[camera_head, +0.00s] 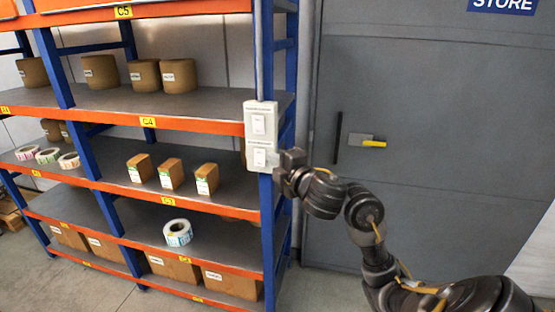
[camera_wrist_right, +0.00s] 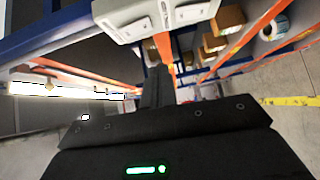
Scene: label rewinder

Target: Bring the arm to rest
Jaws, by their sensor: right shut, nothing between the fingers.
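My right arm (camera_head: 365,215) comes in from the lower right of the head view and reaches to the blue shelf post. My right gripper (camera_head: 277,158) is shut and empty, with its tips at the right edge of the lower white switch (camera_head: 259,155). I cannot tell whether they touch it. The upper white switch (camera_head: 260,122) sits just above on the same post. In the wrist view the shut fingers (camera_wrist_right: 158,85) point away from the camera, below the white switch housing (camera_wrist_right: 150,15). My left gripper is not in view.
A blue and orange shelf rack (camera_head: 190,205) fills the left, holding brown rolls, small boxes (camera_head: 170,173) and label rolls (camera_head: 177,232). A grey door (camera_head: 430,120) with a yellow handle (camera_head: 373,143) stands behind my arm. Some grey floor is bare at lower left.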

